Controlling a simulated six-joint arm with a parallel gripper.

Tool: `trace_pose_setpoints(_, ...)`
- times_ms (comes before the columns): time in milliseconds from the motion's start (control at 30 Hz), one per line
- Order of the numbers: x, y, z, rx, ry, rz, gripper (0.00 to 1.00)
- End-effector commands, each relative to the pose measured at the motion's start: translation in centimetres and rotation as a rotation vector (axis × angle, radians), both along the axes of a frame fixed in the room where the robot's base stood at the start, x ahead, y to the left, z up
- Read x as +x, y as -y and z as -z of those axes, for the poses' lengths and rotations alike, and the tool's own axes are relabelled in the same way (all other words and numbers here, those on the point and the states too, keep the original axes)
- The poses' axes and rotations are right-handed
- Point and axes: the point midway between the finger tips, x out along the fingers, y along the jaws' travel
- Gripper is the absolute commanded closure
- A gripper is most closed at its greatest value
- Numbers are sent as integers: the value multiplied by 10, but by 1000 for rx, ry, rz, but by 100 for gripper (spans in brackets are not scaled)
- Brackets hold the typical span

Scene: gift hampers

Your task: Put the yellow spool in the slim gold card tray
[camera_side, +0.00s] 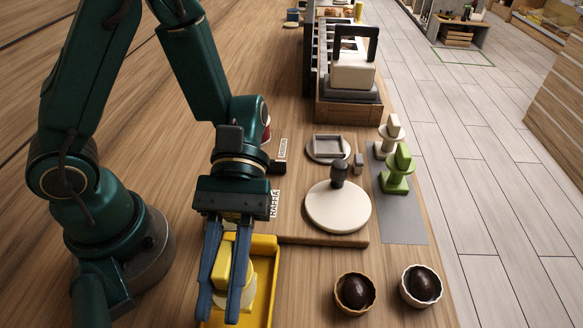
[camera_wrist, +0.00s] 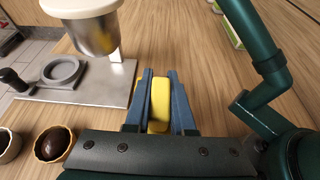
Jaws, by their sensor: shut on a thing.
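My gripper (camera_side: 219,306) points down at the bottom of the side view, its two blue fingers shut on the yellow spool (camera_side: 224,262). The spool's yellow upper part shows between the fingers, with a paler part lower down. In the wrist view the spool (camera_wrist: 160,104) is a yellow block between the fingers. The slim gold card tray (camera_side: 264,244) is a yellow, raised-rim tray around and behind the fingers in the side view. The spool appears over or inside it; I cannot tell whether it touches the floor. The gripper hides part of the tray.
Two chocolate cups (camera_side: 355,292) (camera_side: 421,286) stand to the right. Green (camera_side: 397,172) and cream (camera_side: 391,133) spools stand on a grey mat (camera_side: 404,220). A metal cup (camera_wrist: 92,32) shows in the wrist view.

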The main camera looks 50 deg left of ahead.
Motion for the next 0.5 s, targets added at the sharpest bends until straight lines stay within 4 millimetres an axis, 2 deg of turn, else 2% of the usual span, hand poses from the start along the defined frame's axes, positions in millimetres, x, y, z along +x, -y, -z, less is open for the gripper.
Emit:
trace_pose_setpoints(167,-4,4,8,2,-2,0,100)
trace_pose_setpoints(500,-4,4,41,2,-3,1,100)
